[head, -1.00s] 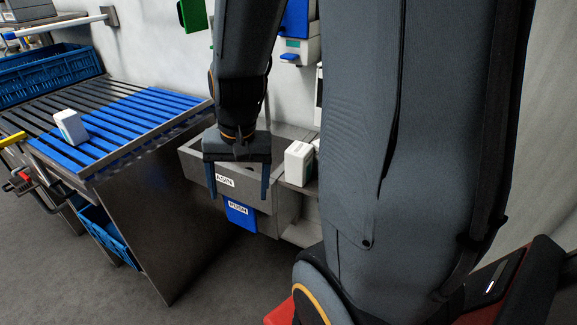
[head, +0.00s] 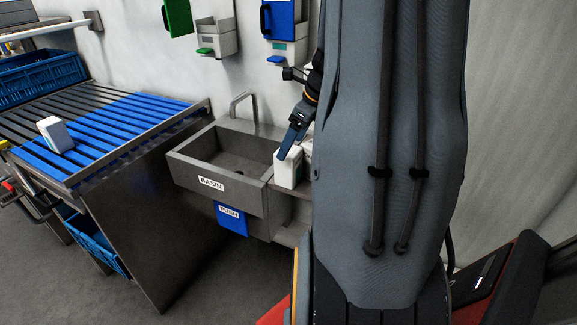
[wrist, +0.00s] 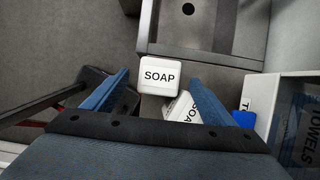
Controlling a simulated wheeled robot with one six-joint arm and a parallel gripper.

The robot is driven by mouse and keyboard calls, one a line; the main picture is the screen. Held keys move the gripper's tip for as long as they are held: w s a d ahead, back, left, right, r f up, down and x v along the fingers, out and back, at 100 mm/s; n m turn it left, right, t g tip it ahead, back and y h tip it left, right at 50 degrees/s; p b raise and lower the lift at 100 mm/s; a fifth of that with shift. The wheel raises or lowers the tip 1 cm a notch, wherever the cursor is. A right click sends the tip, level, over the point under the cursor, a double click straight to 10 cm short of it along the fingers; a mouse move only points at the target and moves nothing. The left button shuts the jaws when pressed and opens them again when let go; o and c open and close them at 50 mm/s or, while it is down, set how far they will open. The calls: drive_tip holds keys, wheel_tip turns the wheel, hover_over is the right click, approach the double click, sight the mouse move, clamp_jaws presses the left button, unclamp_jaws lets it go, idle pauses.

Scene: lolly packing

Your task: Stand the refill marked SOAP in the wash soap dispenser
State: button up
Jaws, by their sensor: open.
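A white refill marked SOAP (wrist: 160,75) stands beside the basin, its label up towards the wrist camera. In the head view a white refill (head: 288,170) stands on the ledge right of the basin. In the head view my gripper (head: 285,152) is just above the refill. Two wall dispensers, one with a green cover (head: 177,17), one blue (head: 282,18), hang above; their markings are unreadable.
The grey basin (head: 190,172) with a tap and a blue PUSH panel (head: 231,218) is left of the refill. A white carton (head: 55,134) lies on the blue-slatted conveyor (head: 120,125). A TOWELS box (wrist: 285,110) is close right of my gripper.

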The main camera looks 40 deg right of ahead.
drive_tip(key=shift+x, duration=3.85)
drive_tip(key=c, duration=1.7)
drive_tip(key=shift+c, duration=0.3)
drive_tip(key=shift+r, duration=0.15)
wheel_tip(320, 180, up, 18)
drive_tip(key=b, duration=0.1)
